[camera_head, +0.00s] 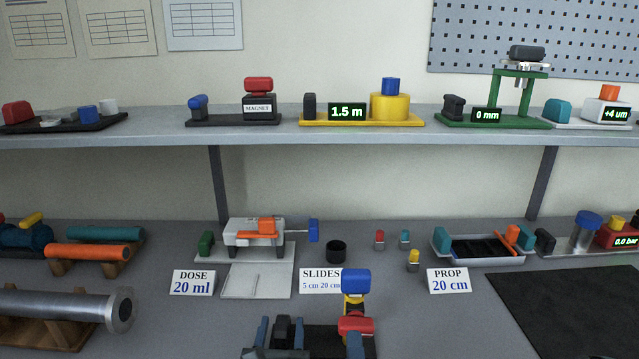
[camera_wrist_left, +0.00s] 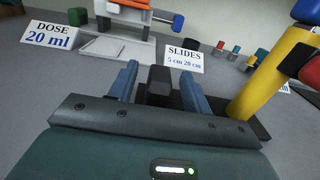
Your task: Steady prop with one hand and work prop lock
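The prop has a yellow post (camera_head: 353,303) with a blue top (camera_head: 355,281) and a red part (camera_head: 356,326) on it, and stands on a dark base. The yellow post (camera_wrist_left: 268,82) also shows at the right of the left wrist view. A black upright block (camera_head: 284,330) stands on the base left of the post. My left gripper (camera_head: 307,339) is open. In the left wrist view its blue fingers (camera_wrist_left: 159,78) stand either side of the black block (camera_wrist_left: 158,87), with a gap at each side. My right gripper is not in view.
A white PROP 20 cm sign (camera_head: 449,281) and a SLIDES sign (camera_head: 321,281) stand behind. A dark tray (camera_head: 485,262) and a dark mat (camera_head: 580,308) lie to the right. A grey pipe (camera_head: 60,307) lies at left.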

